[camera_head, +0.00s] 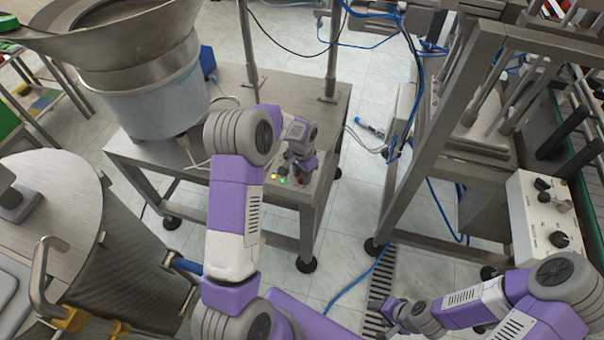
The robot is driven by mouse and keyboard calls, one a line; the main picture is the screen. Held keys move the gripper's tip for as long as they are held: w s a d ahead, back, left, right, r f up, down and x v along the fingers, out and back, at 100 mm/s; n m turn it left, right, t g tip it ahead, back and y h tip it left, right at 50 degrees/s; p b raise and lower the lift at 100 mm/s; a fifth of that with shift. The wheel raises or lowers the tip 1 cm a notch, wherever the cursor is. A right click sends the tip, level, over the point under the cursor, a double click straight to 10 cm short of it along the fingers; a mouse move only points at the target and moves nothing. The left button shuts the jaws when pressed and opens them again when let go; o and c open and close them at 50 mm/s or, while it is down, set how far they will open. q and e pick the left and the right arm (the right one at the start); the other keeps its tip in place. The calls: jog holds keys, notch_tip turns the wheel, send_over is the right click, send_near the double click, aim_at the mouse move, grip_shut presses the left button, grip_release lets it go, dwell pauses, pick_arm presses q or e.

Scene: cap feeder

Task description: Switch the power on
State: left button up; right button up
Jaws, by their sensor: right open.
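A control panel with small coloured lights (281,182), yellow, green and red, is on the front side of the metal feeder table (235,185). My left gripper (286,176) is right at this panel, its wrist bent down over it. The fingers are small and partly hidden by my wrist, so I cannot tell if they touch a switch or are open or shut. No power switch can be made out clearly. My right gripper (385,308) is low at the bottom right, open and empty, over a floor grate, far from the panel.
A large bowl feeder (150,95) stands on the table at the left. A round metal drum (125,260) with a handle is at the lower left. A metal frame (450,120) and a white box with black knobs (540,215) stand at the right. Cables lie on the floor.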

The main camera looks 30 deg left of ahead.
pick_arm(q)
notch_tip(320, 180, up, 8)
jog(key=shift+f+p, duration=0.2)
jog(key=shift+p, duration=0.55)
